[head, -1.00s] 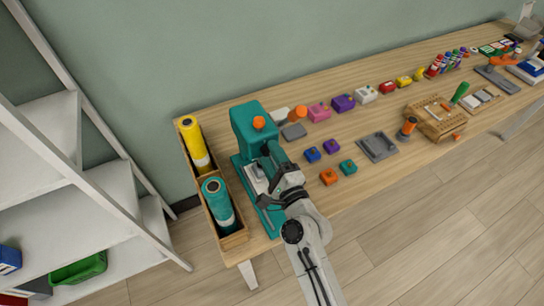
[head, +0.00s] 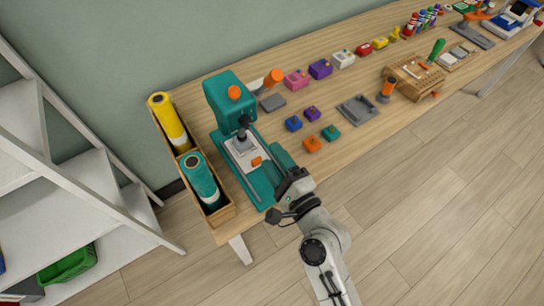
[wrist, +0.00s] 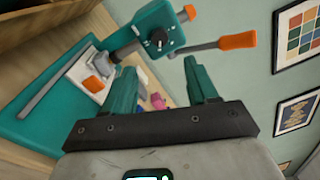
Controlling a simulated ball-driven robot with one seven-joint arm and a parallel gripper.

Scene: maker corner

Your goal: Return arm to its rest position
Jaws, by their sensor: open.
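My gripper (head: 283,158) is at the table's front edge, just right of the teal press (head: 222,95). In the wrist view its two teal fingers (wrist: 162,82) stand apart with nothing held between them. The press, with an orange-tipped lever, also shows beyond the fingers in the wrist view (wrist: 150,38). On the press bed lies a pale plate (head: 243,150) with a small orange piece (head: 256,161) on it. My pale arm reaches up from the lower right of the head view.
A wooden box (head: 222,214) with a yellow roll (head: 168,120) and a teal roll (head: 200,178) stands left of the press. Small coloured blocks and a grey tray (head: 358,110) lie to the right on the table. A white shelf (head: 85,190) is at left. Open floor lies in front.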

